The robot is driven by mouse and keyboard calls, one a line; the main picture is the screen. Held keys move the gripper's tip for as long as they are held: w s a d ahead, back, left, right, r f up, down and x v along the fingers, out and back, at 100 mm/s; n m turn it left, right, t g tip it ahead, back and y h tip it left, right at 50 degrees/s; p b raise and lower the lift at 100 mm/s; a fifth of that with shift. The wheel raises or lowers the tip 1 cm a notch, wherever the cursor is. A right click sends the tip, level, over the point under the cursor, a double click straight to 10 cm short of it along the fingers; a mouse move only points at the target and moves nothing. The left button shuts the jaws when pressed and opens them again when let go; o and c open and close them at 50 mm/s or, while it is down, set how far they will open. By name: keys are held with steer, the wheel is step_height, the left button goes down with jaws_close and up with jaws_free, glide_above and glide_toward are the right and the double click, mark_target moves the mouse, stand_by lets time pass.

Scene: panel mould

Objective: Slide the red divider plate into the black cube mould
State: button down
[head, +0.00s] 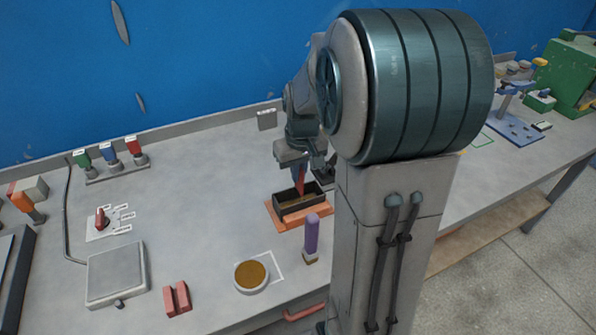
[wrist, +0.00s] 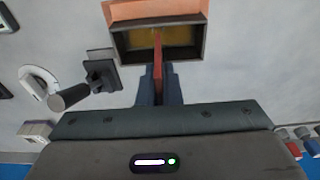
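The black cube mould (head: 288,211) stands open-topped on an orange base (head: 278,222), and its inside shows yellow-brown. In the wrist view the mould (wrist: 203,42) lies just ahead of the fingers. My gripper (head: 303,165) is above the mould and shut on the red divider plate (head: 300,183). In the wrist view the plate (wrist: 157,55) is seen edge-on between the fingers of my gripper (wrist: 158,88), upright, its far end over the middle of the opening. Its lower tip overlaps the mould opening; I cannot tell how deep it sits.
A purple-handled tool (head: 311,235) stands close in front of the mould. A bowl of brown material (head: 251,276), red blocks (head: 177,299) and a scale (head: 117,273) are nearer the front left. A dark tool with a round handle (wrist: 72,96) is beside the mould.

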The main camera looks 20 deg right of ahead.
mark_target(299, 190)
steer(key=shift+f+b, duration=2.25)
steer(key=shift+f, duration=0.6)
steer(key=c, duration=1.5)
jaws_free()
steer(key=shift+r, duration=0.1)
steer(key=shift+c, duration=0.2)
steer(key=shift+r, duration=0.1)
steer(key=r, duration=0.4)
steer(key=s+r, duration=0.1)
steer(key=r, duration=0.8)
steer(key=shift+s+r+p, duration=0.25)
steer(key=shift+s+p, duration=0.1)
